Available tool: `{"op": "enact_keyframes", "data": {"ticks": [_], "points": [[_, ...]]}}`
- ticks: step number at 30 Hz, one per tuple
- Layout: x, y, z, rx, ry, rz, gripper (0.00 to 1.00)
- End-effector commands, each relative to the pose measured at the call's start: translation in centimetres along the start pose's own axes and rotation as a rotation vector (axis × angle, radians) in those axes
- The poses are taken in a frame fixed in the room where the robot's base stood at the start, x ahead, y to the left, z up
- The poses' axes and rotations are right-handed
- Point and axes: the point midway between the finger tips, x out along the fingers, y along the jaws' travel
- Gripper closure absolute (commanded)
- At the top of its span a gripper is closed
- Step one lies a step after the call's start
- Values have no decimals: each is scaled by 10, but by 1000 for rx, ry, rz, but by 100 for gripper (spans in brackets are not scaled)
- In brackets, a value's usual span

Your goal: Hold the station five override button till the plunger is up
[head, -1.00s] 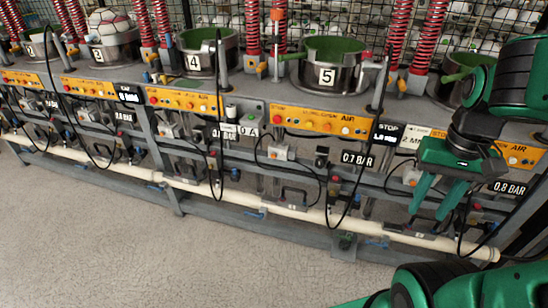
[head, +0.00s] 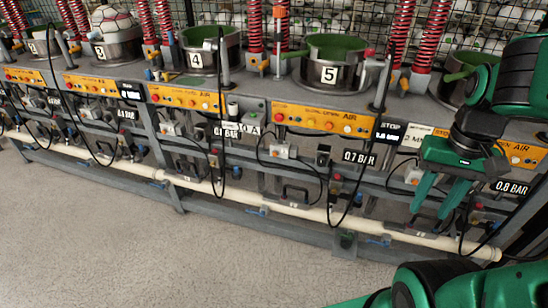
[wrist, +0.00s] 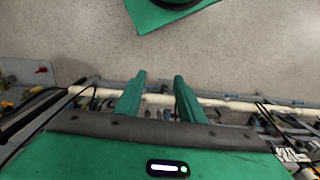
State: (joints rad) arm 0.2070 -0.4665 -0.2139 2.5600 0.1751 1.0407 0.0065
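Station five's pot (head: 332,75) is a grey metal bowl with a green lining and a "5" plate, on the bench top. Its orange panel (head: 322,119) below carries several small coloured buttons. A grey box with a small light button (head: 283,151) and a black box (head: 322,154) sit under the panel. I cannot tell which control is the override button, and the plunger's position is unclear. My gripper (head: 428,214) is green and points down, to the right of station five's controls, touching nothing visible. In the wrist view its fingers (wrist: 160,76) are apart and empty.
Pot four (head: 210,52) and more stations line the bench. Black hoses (head: 221,130) hang in front of it. A cream pipe (head: 290,211) runs low along the frame. The pale floor (head: 130,220) in front is clear. Another pot (head: 458,88) stands at right.

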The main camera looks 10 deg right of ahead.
Motion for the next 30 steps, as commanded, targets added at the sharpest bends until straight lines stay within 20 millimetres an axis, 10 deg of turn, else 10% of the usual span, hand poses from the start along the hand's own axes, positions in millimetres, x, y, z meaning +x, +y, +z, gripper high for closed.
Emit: {"op": "enact_keyframes", "data": {"ticks": [10,15,30], "points": [[0,0,0,0,0,0,67],[0,0,0,0,0,0,100],[0,0,0,0,0,0,100]]}}
